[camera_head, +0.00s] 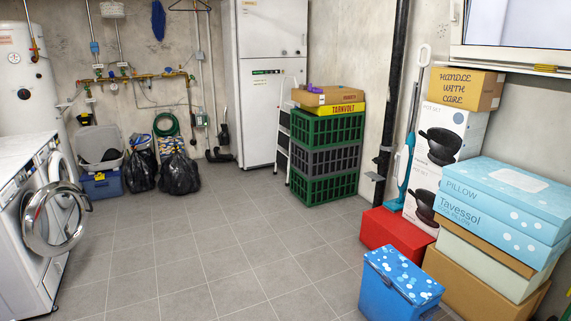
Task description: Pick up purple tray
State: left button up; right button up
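A small purple thing (316,89) shows on top of a cardboard box (332,96) at the back, right of the middle. It is too small to tell whether it is the purple tray. The box rests on a yellow box (334,108), which sits on a stack of green and grey crates (335,160). I see no other purple object. Neither of my grippers is in view.
The tiled floor (210,235) is clear in the middle. A washing machine (40,215) with its door open stands at the left. A blue box (385,290), a red box (390,228) and stacked cartons (502,198) line the right. A step ladder (284,135) leans beside the crates.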

aim_at(310, 89)
jog(key=i, duration=4.9)
